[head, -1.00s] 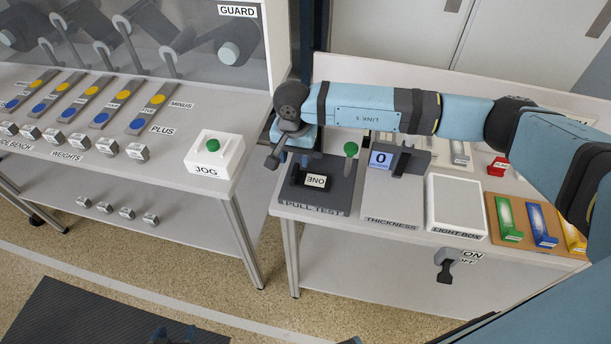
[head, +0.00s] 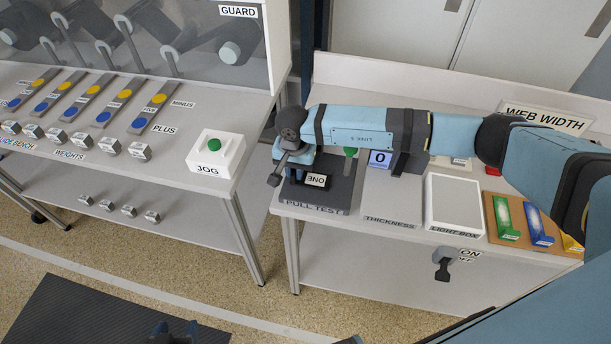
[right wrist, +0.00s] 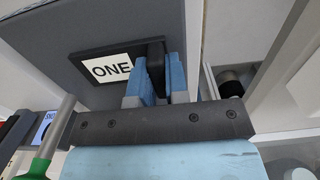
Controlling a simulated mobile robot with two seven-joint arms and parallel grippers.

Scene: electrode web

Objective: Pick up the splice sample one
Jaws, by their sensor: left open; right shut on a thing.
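Splice sample one is a dark flat plate with a white ONE label (head: 317,181). It lies on the dark grey PULL TEST block (head: 338,197) and also shows in the right wrist view (right wrist: 100,68). My right gripper (head: 291,172) is at the sample's left end. In the right wrist view its blue fingers (right wrist: 156,80) are shut on the sample's upright dark tab. The arm partly covers the sample in the head view. I cannot tell a gap under the sample. My left gripper (head: 175,335) is open at the bottom edge, mostly cut off, away from the bench.
A green knob (head: 350,152) stands just behind the sample. The THICKNESS gauge (head: 380,160), light box (head: 454,203) and coloured holders (head: 537,223) are to the right. A JOG button box (head: 215,153) is on the left bench, across a gap.

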